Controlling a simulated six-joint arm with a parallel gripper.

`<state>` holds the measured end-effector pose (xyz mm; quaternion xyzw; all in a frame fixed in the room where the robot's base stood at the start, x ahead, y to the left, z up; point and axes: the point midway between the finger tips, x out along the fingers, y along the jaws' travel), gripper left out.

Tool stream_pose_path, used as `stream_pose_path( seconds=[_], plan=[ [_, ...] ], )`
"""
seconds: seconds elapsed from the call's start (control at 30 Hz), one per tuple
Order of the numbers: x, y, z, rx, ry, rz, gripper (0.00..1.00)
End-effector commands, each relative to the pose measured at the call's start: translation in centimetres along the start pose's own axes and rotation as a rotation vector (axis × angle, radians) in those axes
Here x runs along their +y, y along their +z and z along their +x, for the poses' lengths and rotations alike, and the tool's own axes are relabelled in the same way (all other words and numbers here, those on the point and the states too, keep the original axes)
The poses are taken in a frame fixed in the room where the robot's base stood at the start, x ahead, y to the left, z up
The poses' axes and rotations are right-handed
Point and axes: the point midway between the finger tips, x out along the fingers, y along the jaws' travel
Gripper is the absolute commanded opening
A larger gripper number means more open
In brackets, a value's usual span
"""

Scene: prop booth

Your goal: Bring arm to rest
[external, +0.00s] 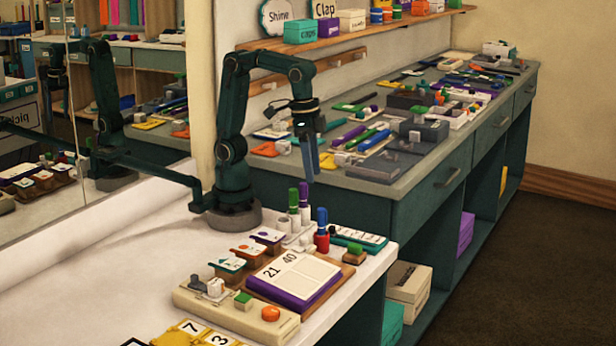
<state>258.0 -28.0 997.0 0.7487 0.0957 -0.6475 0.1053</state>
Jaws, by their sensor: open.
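My arm stands on a round grey base at the back of the white table (110,245), beside the wall mirror. It rises, bends over to the right and points down. My gripper (312,172) hangs in the air with its fingers downward, in front of the long counter and above the markers' end of the table. It is open, and I see nothing between its fingers. The fingers overlap from this side, so the gap hardly shows.
Below the gripper stand upright markers (304,204) and a red pot (321,240). A cluttered grey-topped counter (377,184) lies behind. The table's left part is clear.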

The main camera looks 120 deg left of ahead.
Motion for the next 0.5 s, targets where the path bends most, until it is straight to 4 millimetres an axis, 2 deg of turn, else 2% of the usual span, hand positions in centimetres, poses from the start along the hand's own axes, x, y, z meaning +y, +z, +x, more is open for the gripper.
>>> stream_pose_path(
  seconds=[0.1,0.23,0.37,0.5],
  plan=[
    [-0.2,2.3,-1.5,0.083,0.021,0.037,0.6],
    [-0.6,4.8,-2.1,0.165,0.041,0.087,0.6],
    [-1.1,7.2,-1.7,0.244,0.055,0.14,0.6],
    [-1.5,9.3,-0.5,0.31,0.064,0.201,0.6]
  ],
)
